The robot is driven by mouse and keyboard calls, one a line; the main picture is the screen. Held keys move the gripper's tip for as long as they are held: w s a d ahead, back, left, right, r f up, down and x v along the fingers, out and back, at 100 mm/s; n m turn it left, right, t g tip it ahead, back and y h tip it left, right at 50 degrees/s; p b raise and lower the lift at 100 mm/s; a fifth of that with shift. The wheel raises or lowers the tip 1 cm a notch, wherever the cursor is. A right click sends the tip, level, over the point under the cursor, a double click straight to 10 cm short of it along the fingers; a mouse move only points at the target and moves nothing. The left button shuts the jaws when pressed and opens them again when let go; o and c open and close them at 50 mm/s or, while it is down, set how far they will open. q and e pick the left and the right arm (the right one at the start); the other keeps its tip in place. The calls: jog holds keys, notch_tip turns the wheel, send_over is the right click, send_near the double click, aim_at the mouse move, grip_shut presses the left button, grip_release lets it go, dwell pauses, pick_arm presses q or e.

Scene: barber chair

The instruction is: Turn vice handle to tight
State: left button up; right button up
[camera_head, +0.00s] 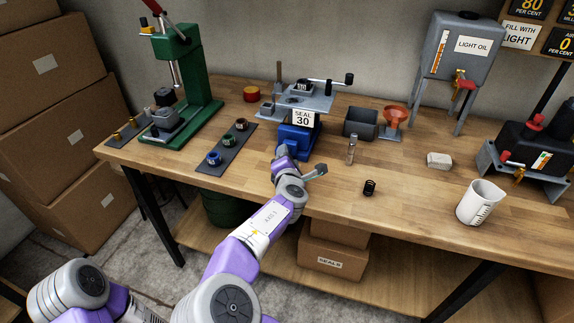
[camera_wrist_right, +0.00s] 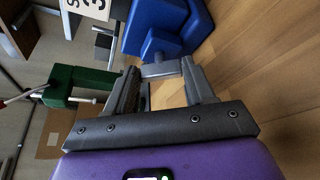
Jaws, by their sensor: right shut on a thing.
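My right gripper (camera_head: 281,152) is at the front left of the vice in the head view. In the right wrist view its fingers (camera_wrist_right: 161,70) are shut on the grey vice handle (camera_wrist_right: 160,69), which shows as a short bar in front of the blue body. In the head view the handle is hidden by my gripper. My left gripper is not in view.
A grey plate with a crank (camera_head: 310,98) stands behind the vice. A dark strip with several rings (camera_head: 228,147) and a green press (camera_head: 190,80) are to the left.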

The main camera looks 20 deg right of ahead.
jog(key=m, duration=0.1)
jog(key=m+t, duration=0.1)
jog(key=shift+d+f+m+y, duration=0.15)
jog(key=shift+f+m+y, duration=0.15)
jog(key=shift+m, duration=0.1)
jog(key=shift+s+f+m+t, duration=0.1)
jog(key=shift+f+m+t, duration=0.15)
jog(key=shift+m+t, duration=0.9)
jog(key=shift+m+g, duration=0.35)
jog(key=o, duration=1)
jog(key=shift+o, duration=0.2)
jog(key=s, duration=0.2)
jog(key=s+a+p, duration=0.1)
jog(key=s, duration=0.4)
jog(key=shift+s+a+p, duration=0.2)
jog(key=shift+a+p, duration=0.1)
jog(key=shift+p, duration=0.1)
